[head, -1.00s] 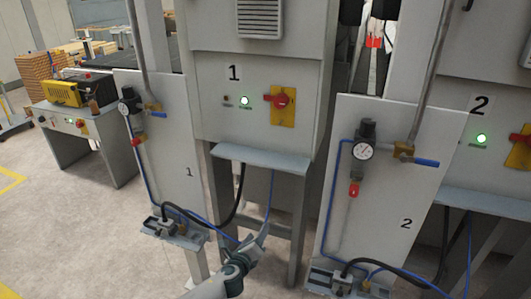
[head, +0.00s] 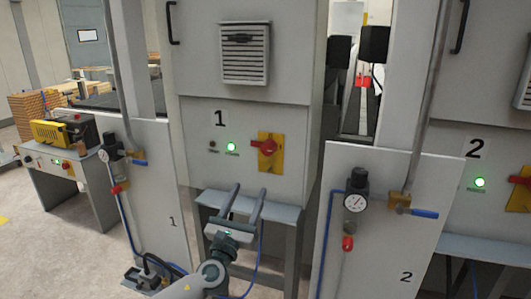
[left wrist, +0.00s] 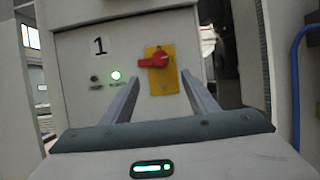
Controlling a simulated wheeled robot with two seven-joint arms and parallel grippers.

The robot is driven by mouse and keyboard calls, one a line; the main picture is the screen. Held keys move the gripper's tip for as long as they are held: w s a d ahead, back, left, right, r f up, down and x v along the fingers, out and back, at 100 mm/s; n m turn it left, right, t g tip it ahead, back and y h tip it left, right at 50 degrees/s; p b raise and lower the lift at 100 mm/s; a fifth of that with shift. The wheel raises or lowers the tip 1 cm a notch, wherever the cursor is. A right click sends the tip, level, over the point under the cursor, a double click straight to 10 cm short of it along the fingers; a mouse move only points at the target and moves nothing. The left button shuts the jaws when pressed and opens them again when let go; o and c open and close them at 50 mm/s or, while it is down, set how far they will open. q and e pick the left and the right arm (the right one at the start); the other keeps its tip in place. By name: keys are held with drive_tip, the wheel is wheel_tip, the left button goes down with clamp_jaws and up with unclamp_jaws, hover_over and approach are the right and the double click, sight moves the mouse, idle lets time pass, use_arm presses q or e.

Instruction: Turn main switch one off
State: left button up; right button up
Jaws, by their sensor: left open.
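Main switch one is a red rotary handle (head: 266,146) on a yellow plate (head: 271,164), on the grey cabinet front under the number 1. The handle lies roughly horizontal. A green lamp (head: 231,147) is lit to its left. The red handle (left wrist: 153,61) also shows in the left wrist view, ahead and between the finger lines. My left gripper (head: 247,190) is open and empty, below and in front of the switch, not touching it. Its two fingers (left wrist: 162,95) point toward the panel. My right gripper is not in view.
A grey shelf (head: 285,213) juts out under the panel near my left gripper. Panel 1 with gauge (head: 104,155) stands at left, panel 2 with gauge (head: 355,203) at right. A second red switch (head: 522,175) is at the right edge. A yellow device (head: 57,132) sits on a bench.

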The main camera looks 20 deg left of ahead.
sight(266, 151)
use_arm(q)
drive_tip(key=p+x, duration=0.3)
drive_tip(key=x, duration=1.4)
drive_tip(key=shift+w+r, duration=0.1)
drive_tip(key=shift+w, duration=0.05)
drive_tip(key=c, duration=1)
